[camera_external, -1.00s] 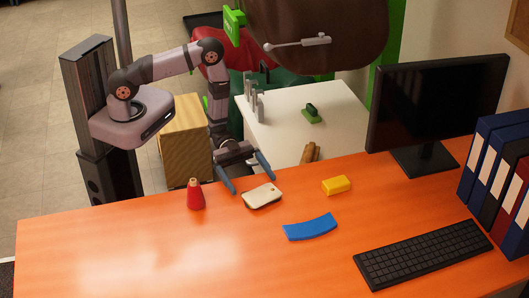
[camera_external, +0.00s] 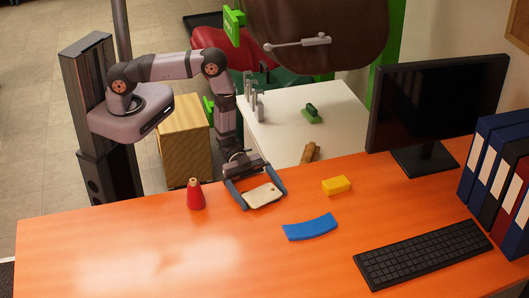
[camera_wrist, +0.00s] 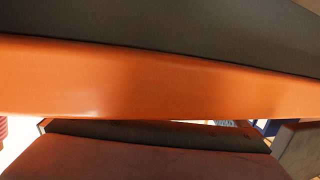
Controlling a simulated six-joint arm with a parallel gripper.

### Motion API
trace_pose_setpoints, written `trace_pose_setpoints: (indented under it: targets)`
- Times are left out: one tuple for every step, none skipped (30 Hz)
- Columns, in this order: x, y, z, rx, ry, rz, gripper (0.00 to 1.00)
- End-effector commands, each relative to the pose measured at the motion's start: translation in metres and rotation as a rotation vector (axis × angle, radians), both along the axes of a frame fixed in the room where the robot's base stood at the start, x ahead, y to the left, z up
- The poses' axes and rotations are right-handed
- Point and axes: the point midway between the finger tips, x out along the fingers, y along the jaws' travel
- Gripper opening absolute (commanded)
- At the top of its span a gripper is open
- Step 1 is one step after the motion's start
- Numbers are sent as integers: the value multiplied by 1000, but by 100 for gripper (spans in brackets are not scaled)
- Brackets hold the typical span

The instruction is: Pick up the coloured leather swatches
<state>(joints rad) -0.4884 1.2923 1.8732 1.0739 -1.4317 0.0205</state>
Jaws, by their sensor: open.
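A flat cream piece with a darker edge and a small dark spot near one end (camera_external: 262,194) lies on the orange desk near its far edge. It may be the swatches, but no separate coloured leaves can be made out. My gripper (camera_external: 263,200) is open, pointing down, with one finger on each side of the cream piece. I cannot tell whether the fingers touch it. The wrist view shows an orange band of desk (camera_wrist: 150,80) and dark surfaces; the cream piece cannot be made out there.
A yellow block (camera_external: 336,185) and a curved blue piece (camera_external: 310,227) lie to the right. A keyboard (camera_external: 423,253), monitor (camera_external: 438,100) and binders (camera_external: 500,175) fill the right side. The front left desk is clear.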

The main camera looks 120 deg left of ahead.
Motion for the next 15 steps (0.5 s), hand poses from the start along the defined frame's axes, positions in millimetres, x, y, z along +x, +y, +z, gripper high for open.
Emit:
trace_pose_setpoints:
  targets:
    - [0, 0, 0, 0, 0, 0, 100]
    - [0, 0, 0, 0, 0, 0, 100]
    - [0, 0, 0, 0, 0, 0, 100]
    - [0, 0, 0, 0, 0, 0, 100]
    - [0, 0, 0, 0, 0, 0, 95]
    - [0, 0, 0, 0, 0, 0, 86]
    - [0, 0, 0, 0, 0, 0, 78]
    - [0, 0, 0, 0, 0, 0, 71]
    - [0, 0, 0, 0, 0, 0, 62]
    - [0, 0, 0, 0, 0, 0, 61]
    - [0, 0, 0, 0, 0, 0, 61]
    - [0, 0, 0, 0, -1, 0, 61]
    - [0, 0, 0, 0, -1, 0, 61]
    - [0, 0, 0, 0, -1, 0, 61]
    - [0, 0, 0, 0, -1, 0, 61]
